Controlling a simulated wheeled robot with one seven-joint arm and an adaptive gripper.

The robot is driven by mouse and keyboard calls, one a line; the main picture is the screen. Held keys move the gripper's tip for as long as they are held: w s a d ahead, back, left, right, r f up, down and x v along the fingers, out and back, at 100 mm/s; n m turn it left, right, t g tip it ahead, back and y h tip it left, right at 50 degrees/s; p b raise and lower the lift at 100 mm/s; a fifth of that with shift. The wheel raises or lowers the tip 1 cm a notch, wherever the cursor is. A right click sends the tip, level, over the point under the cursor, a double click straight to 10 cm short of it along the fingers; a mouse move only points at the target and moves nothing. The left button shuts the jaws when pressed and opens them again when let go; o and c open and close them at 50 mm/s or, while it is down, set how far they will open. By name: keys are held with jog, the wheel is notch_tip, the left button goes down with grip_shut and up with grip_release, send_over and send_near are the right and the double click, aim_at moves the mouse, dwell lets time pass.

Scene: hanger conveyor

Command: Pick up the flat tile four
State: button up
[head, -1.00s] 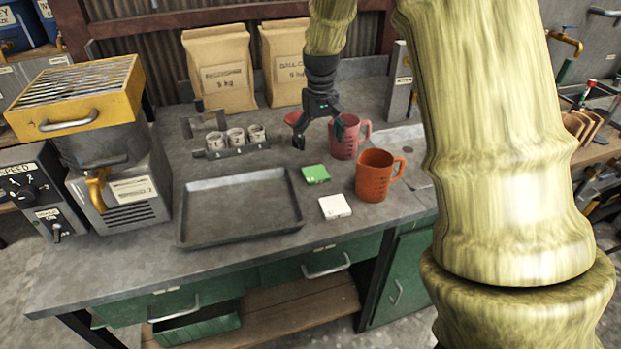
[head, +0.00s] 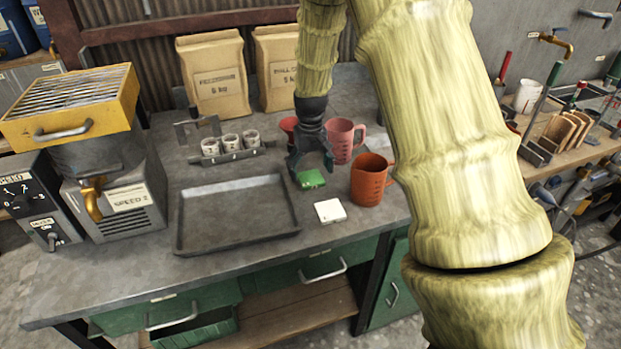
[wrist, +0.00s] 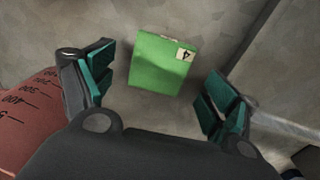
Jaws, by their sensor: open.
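The flat tile four (head: 311,179) is a green square tile lying flat on the grey bench, between the tray and the orange jug. In the wrist view the green tile (wrist: 160,66) carries a small pale label with a 4 at its upper right corner. My gripper (head: 311,171) is open and empty, pointing down just over the tile. In the wrist view its teal-padded fingers (wrist: 156,88) stand apart, left and right of the tile, with the tile a little ahead of them. They do not appear to touch it.
A white tile (head: 330,211) lies in front of the green one. An orange jug (head: 370,179) and a pink jug (head: 342,141) stand close on the right. A grey tray (head: 186,247) lies left. A rack of small cups (head: 230,156) stands behind the tray.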

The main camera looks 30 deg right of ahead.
jog(key=shift+f, duration=1.05)
jog(key=shift+c, duration=0.3)
jog(key=c, duration=1.1)
jog(key=shift+c, duration=0.2)
jog(key=shift+r, duration=0.15)
